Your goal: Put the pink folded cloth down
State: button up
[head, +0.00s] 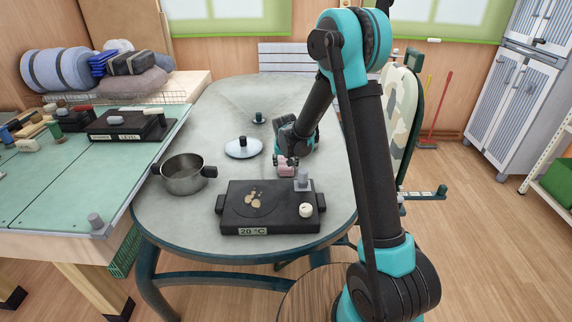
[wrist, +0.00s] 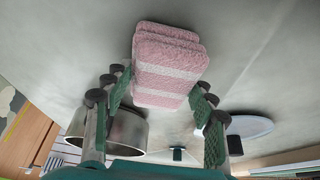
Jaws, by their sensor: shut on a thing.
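The pink folded cloth (wrist: 168,65) has white stripes and lies between the green-padded fingers of my gripper (wrist: 162,92) in the wrist view. My gripper (head: 287,160) is shut on it. In the head view the cloth (head: 286,170) shows low over the grey table (head: 190,222), just behind the black hot plate (head: 240,222). I cannot tell whether the cloth touches the table.
A steel pot (head: 184,180) stands left of the hot plate, and a lid with a dark knob (head: 241,152) lies left of my gripper. A grey object (head: 303,183) and a round white object (head: 306,210) are on the hot plate. The table's far part is mostly clear.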

jog(key=shift+f, duration=0.1)
jog(key=o, duration=1)
jog(key=v, duration=1.2)
jog(key=s+d+f, duration=0.1)
jog(key=s+d, duration=0.6)
jog(key=s, duration=0.3)
jog(key=s+d+f, duration=0.1)
jog(key=s+d, duration=0.6)
jog(key=s, duration=0.2)
jog(key=s+d+f, duration=0.1)
jog(key=s+d, duration=0.6)
jog(key=s, duration=0.3)
jog(key=shift+s+f, duration=0.25)
jog(key=shift+s, duration=0.05)
